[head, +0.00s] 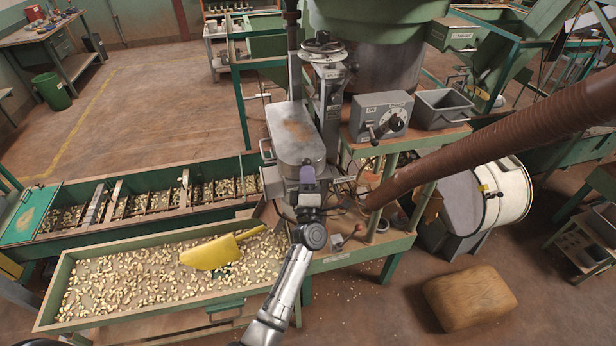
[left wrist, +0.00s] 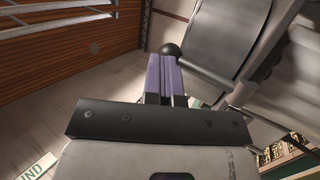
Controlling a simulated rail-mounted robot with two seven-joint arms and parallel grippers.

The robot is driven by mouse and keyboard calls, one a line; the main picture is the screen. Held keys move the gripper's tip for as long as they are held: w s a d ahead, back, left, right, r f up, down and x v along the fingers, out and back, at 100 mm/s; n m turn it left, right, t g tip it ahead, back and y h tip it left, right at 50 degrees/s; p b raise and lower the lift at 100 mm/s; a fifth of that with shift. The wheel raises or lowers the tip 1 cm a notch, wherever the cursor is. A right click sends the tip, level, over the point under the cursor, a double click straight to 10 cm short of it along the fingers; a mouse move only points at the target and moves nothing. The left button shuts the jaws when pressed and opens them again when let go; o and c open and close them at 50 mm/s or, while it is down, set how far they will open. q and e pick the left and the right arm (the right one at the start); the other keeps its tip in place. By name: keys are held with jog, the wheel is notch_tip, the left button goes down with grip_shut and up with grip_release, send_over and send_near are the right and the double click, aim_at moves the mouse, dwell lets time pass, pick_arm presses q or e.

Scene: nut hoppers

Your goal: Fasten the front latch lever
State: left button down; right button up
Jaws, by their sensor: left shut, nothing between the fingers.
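My left gripper (head: 307,172) is at the front of the grey machine housing (head: 295,140) with the rounded lid. In the left wrist view its purple fingers (left wrist: 165,75) are shut with nothing between them. A black ball knob (left wrist: 171,49) on a metal lever rod (left wrist: 205,74) shows right at the fingertips. The rod runs from the knob to the right, toward a grey metal body (left wrist: 222,40). I cannot tell whether the fingers touch the knob. In the head view the gripper and wrist hide the lever. My right gripper is not in view.
A grey control box (head: 382,117) and an empty grey bin (head: 442,106) stand right of the housing. A wide brown hose (head: 490,145) crosses at right. A nut tray (head: 150,285) with a yellow scoop (head: 210,253) lies left of my arm.

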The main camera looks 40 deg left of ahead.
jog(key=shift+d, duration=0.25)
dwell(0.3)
pick_arm(q)
jog(key=shift+s, duration=0.1)
